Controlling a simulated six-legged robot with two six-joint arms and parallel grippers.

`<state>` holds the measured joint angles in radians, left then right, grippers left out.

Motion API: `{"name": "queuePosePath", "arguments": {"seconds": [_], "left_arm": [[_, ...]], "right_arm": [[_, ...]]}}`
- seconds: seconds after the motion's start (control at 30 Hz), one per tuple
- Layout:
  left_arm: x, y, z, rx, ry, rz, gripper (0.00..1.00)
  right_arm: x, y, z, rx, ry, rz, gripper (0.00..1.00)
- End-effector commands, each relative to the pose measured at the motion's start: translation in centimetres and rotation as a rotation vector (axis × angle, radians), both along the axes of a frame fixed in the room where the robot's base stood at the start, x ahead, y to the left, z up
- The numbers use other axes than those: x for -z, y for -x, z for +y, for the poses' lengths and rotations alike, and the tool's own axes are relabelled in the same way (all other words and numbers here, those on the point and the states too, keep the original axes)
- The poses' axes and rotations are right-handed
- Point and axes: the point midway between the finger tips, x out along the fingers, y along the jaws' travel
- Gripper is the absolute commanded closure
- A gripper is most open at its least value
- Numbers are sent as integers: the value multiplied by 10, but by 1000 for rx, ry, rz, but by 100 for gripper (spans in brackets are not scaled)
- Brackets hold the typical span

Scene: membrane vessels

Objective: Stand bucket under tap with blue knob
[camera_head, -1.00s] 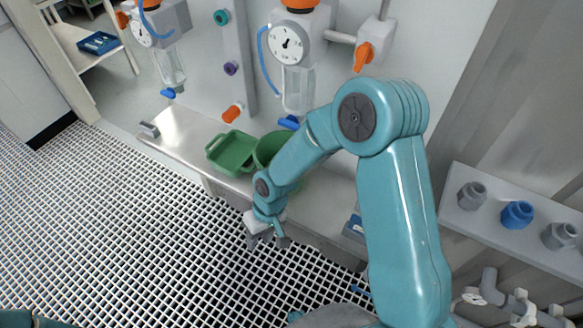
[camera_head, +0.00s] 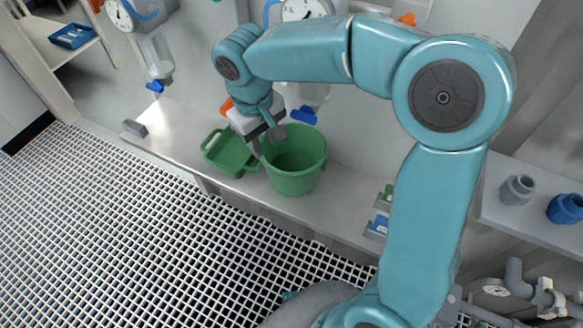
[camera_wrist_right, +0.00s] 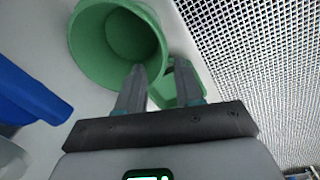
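The green bucket (camera_head: 293,180) stands upright on the pale wall shelf, its open top facing up. A blue knob (camera_head: 303,115) sits under the clear vessel just behind it. Another blue knob (camera_head: 155,86) is under the vessel further left. My right gripper (camera_head: 266,142) points down at the bucket's left rim, fingers apart. In the right wrist view the bucket (camera_wrist_right: 118,40) lies beyond the fingers (camera_wrist_right: 160,72); its rim is near the gap, but I cannot tell whether it is between them. A large blue part shows at left (camera_wrist_right: 30,95). My left gripper is out of view.
A green tray (camera_head: 228,155) sits directly left of the bucket on the shelf (camera_head: 335,205). A small grey block (camera_head: 135,128) is at the shelf's left end. Small blue and green items (camera_head: 380,222) are to the right. The grid floor in front is clear.

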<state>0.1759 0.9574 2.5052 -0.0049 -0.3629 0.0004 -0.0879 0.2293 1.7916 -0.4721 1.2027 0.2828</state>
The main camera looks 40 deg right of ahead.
Motion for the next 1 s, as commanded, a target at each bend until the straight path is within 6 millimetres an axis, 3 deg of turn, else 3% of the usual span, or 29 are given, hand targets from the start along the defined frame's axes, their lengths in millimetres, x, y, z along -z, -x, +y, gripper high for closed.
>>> {"name": "queuePosePath", "arguments": {"seconds": [0.03, 0.13, 0.37, 0.63, 0.97, 1.0], "left_arm": [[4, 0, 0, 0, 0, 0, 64], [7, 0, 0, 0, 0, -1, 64], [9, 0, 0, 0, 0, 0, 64], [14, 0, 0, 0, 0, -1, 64], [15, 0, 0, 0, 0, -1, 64], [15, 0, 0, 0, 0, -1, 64]], "right_arm": [[14, 1, -1, 0, 0, 4, 64], [33, 1, -3, -1, -1, 4, 64], [52, -1, -5, -4, -1, 2, 64], [93, 1, -10, -3, -2, 3, 64], [101, -1, -10, -4, -2, -1, 64], [101, -1, -10, -4, -2, -1, 77]]}}
